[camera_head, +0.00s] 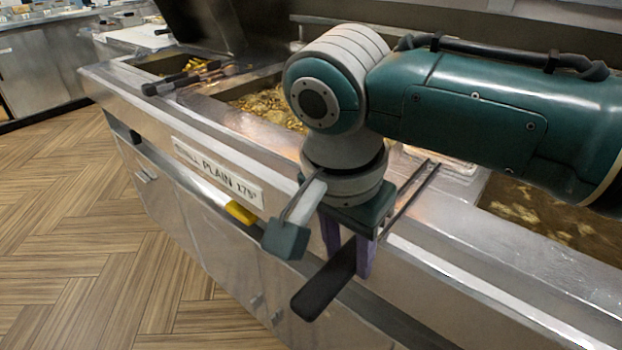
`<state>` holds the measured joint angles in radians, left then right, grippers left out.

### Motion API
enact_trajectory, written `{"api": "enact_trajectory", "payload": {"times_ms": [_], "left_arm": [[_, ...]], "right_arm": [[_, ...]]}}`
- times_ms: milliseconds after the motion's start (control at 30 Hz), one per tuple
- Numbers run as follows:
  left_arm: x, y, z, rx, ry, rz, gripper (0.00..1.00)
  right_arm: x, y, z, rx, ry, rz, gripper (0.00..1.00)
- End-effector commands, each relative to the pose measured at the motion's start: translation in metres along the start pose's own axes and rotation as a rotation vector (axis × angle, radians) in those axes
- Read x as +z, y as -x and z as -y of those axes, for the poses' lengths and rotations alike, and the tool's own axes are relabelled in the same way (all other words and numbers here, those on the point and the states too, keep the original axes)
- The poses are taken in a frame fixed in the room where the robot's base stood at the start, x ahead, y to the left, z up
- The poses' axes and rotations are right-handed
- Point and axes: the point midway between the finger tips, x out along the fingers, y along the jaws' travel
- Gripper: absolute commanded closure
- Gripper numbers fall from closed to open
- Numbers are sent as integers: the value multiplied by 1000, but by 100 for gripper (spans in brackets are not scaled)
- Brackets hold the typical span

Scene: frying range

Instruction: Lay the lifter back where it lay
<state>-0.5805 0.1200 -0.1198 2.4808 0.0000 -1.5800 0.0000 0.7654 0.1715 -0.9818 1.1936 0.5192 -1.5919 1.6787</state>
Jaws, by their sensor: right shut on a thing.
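My right gripper (349,258) comes in from the right and points down over the front ledge of the frying range (480,290). Its purple fingers are shut on the lifter's black handle (325,284). The handle's free end sticks out toward the front, past the ledge. The lifter's thin metal shaft (410,198) runs back and to the right behind the gripper, toward the vats. Part of the shaft is hidden by the gripper, and I cannot tell whether the lifter touches the ledge. My left gripper is not in view.
Vats of oil with frying food (262,105) lie behind the ledge. Black-handled tools (175,83) lie across the left vat's edge. A label plate (217,174) and a yellow object (240,212) are on the range's front. The wood floor (90,240) at left is clear.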

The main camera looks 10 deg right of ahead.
Motion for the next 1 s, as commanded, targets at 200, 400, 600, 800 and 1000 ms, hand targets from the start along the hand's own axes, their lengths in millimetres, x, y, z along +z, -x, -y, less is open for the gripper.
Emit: {"api": "enact_trajectory", "payload": {"times_ms": [200,400,600,800,1000], "left_arm": [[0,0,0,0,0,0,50],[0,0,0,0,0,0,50],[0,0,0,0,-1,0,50],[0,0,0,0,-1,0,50],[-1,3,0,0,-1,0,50]], "right_arm": [[-1,1,0,-1,0,-2,100],[-1,1,0,-1,0,-2,55],[-1,0,0,0,0,-2,32],[0,0,0,0,0,-1,26],[0,7,0,0,1,1,26]]}}
